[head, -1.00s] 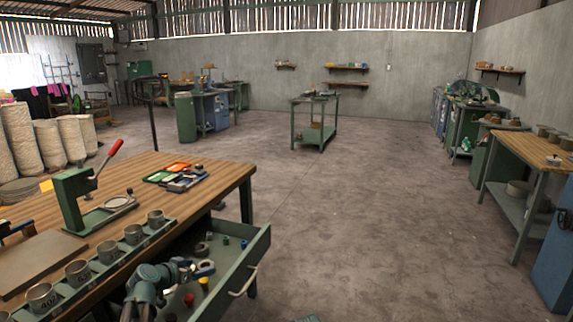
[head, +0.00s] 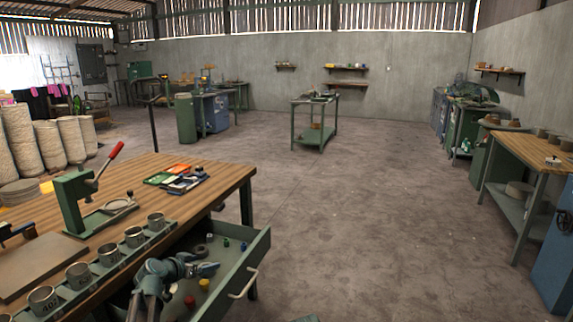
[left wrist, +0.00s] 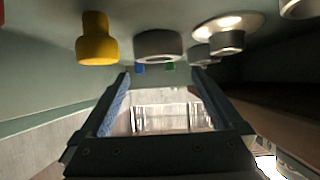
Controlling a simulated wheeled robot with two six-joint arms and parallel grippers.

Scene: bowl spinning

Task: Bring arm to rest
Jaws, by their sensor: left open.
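My left gripper (head: 207,269) is over the open drawer (head: 262,252) of the workbench in the head view. Its jaws are open, with the two blue fingers apart in the left wrist view (left wrist: 163,85). Nothing is between the fingers. A yellow peg-like piece (head: 204,285) and a red piece (head: 190,302) are in the drawer close to the gripper. The yellow piece also shows in the left wrist view (left wrist: 97,40), beside a grey ring (left wrist: 157,45).
Blue and green pieces (head: 226,243) lie deeper in the drawer. The concrete floor (head: 380,210) to the right is clear.

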